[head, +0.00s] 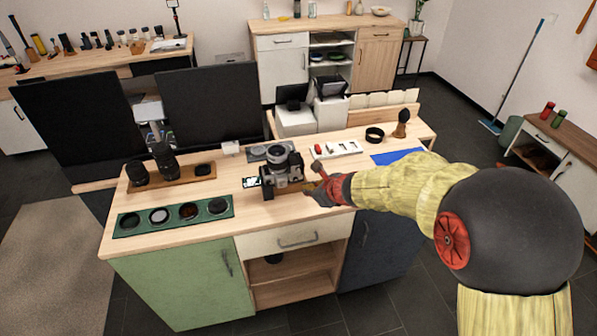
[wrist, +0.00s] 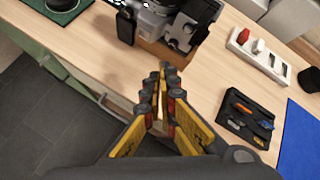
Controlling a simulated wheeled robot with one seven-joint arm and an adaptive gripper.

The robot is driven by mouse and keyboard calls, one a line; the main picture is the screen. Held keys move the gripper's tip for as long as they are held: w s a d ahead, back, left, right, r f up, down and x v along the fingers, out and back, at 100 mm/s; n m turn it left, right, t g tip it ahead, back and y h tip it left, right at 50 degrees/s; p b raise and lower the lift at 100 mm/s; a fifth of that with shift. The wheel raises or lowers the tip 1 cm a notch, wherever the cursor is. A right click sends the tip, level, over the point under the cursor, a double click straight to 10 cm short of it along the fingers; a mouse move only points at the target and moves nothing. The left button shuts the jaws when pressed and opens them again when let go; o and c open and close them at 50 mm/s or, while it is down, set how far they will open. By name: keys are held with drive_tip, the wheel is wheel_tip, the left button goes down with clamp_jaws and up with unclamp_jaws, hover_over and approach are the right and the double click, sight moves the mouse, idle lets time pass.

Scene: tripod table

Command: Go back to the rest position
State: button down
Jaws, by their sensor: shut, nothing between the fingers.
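My gripper (head: 318,193) is at the front of the table, just right of a camera on a small wooden stand. In the wrist view my gripper (wrist: 163,72) has its fingertips together with nothing between them. The fingertips appear close to the front of the camera's wooden stand (wrist: 165,50); I cannot tell whether they touch it. The silver and black camera (head: 283,172) sits on the stand, and part of it shows at the top of the wrist view (wrist: 158,18). My arm reaches in from the right.
The table top (head: 255,215) is bare in front of the camera. A green tray (head: 176,228) with round filters and a wooden lens stand (head: 190,178) are at left. A white tray (head: 347,149), a blue mat (head: 385,157) and a black tool tray (wrist: 237,108) are at right. Two dark monitors (head: 210,100) stand behind.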

idle(0.6)
drive_tip(key=s+r+n+g+y, duration=0.15)
drive_tip(key=s+n+g, duration=0.35)
drive_tip(key=s+n, duration=1.2)
drive_tip(key=s+d+r+n+t+h, duration=0.2)
drive_tip(key=s+d+r+n+h, duration=0.4)
drive_tip(key=s+d+r, duration=0.9)
drive_tip(key=s+d+n, duration=0.2)
drive_tip(key=s+d, duration=0.1)
drive_tip(key=s, duration=0.1)
drive_tip(key=shift+r+t+h, duration=0.2)
drive_tip(key=shift+t+h, duration=0.15)
drive_tip(key=shift+t, duration=0.05)
